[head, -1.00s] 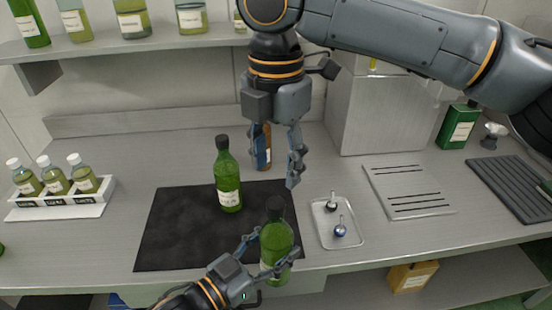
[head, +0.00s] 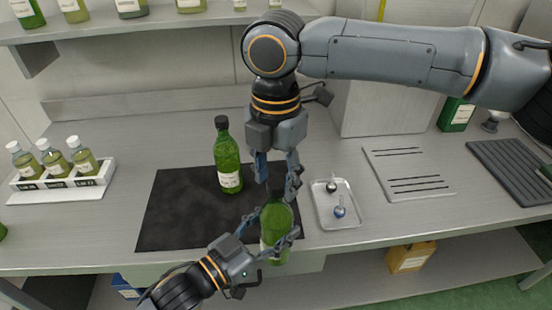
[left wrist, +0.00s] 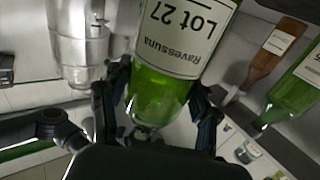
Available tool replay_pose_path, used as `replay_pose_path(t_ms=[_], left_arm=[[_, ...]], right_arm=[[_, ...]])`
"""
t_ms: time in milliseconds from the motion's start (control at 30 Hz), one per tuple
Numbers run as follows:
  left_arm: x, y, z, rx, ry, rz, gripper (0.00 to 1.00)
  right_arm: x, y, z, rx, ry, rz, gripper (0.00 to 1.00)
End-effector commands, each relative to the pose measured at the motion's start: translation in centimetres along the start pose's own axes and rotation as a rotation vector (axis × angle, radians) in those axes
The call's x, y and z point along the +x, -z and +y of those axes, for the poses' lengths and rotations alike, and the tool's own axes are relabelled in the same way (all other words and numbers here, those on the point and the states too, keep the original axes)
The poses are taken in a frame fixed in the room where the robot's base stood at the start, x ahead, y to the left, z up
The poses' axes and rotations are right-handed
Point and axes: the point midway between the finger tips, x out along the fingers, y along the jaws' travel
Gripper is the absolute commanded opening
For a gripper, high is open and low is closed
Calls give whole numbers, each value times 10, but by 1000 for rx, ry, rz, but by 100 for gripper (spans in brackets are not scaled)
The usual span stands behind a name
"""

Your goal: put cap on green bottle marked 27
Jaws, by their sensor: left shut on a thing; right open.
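My left gripper (head: 273,226) is shut on a green bottle (head: 275,240), held upright at the counter's front edge. A second green bottle (head: 228,160) with a dark cap stands on the black mat (head: 180,215).
A small tray (head: 326,222) right of the held bottle carries two small metal-and-dark pieces. A white rack (head: 100,178) of small bottles stands left. A slotted plate (head: 405,180) lies right. A brown bottle (left wrist: 268,60) shows in the left wrist view.

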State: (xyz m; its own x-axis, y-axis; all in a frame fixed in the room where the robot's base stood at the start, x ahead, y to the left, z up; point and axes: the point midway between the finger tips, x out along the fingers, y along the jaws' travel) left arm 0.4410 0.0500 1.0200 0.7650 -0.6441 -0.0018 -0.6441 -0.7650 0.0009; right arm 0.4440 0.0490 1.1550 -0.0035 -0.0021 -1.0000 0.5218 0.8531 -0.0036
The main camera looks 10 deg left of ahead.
Motion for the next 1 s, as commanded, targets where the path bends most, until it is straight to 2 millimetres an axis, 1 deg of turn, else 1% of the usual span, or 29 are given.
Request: replay_pose_path(t_ms=[33,333,367,400,467,500,600,767,833,933,1000], left_arm=[[0,3,0,1,-1,8,0],[0,3,0,1,-1,8,0],[0,3,0,1,-1,8,0],[0,3,0,1,-1,8,0],[0,3,0,1,-1,8,0],[0,3,0,1,-1,8,0],[0,3,0,2,-1,8,0],[0,4,0,2,-2,8,0],[0,4,0,2,-2,8,0],[0,4,1,2,-2,9,0],[0,4,1,2,-2,9,0]], right_arm=[[2,0,0,0,1,0,49],[5,0,0,1,0,1,49],[5,0,0,1,0,1,47],[5,0,0,1,0,1,39],[5,0,0,1,0,1,27],[5,0,0,1,0,1,19],[5,0,0,1,0,1,0],[5,0,0,10,-1,1,0],[5,0,0,53,0,2,0],[5,1,0,197,-1,5,0],[6,1,0,344,0,6,0]])
